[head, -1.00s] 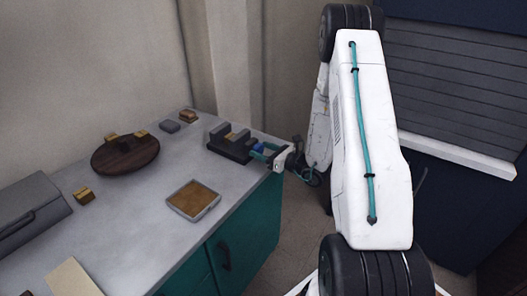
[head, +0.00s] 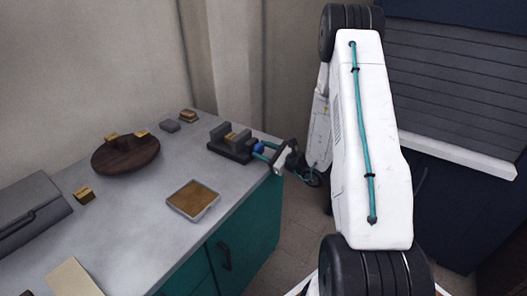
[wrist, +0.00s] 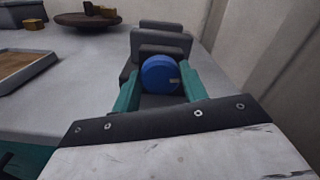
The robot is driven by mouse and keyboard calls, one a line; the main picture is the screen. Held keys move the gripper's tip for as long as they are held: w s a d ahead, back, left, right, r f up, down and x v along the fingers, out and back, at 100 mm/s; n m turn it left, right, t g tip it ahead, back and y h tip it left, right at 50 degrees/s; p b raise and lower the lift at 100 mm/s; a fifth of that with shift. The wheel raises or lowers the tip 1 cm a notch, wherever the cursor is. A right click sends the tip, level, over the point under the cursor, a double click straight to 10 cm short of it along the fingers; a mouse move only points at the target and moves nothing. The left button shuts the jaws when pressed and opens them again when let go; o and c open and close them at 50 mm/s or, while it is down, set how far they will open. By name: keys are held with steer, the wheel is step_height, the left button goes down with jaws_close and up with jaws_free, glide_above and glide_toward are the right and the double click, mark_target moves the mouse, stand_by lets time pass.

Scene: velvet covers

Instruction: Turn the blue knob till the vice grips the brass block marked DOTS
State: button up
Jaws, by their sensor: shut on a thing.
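The dark grey vice (head: 230,152) stands near the right edge of the grey counter. It also shows in the wrist view (wrist: 167,42). A brass block (head: 238,137) sits between its jaws in the head view; I cannot read a mark on it or tell whether both jaws touch it. The blue knob (wrist: 161,75) is on the vice's near end; it also shows in the head view (head: 258,148). My gripper (wrist: 158,88), with teal fingers, is shut on the blue knob, one finger on each side. In the wrist view the vice's jaws hide the block.
A round dark wooden board (head: 125,157) carries small brass blocks. Another brass block (head: 84,195) and a tray with a tan inside (head: 193,200) lie on the counter. A grey case (head: 30,215) is at the left. The counter's middle is clear.

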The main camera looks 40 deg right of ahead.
steer(key=o, duration=1)
steer(key=shift+s+d, duration=0.1)
steer(key=v, duration=0.7)
steer(key=shift+s, duration=0.3)
steer(key=shift+d, duration=0.1)
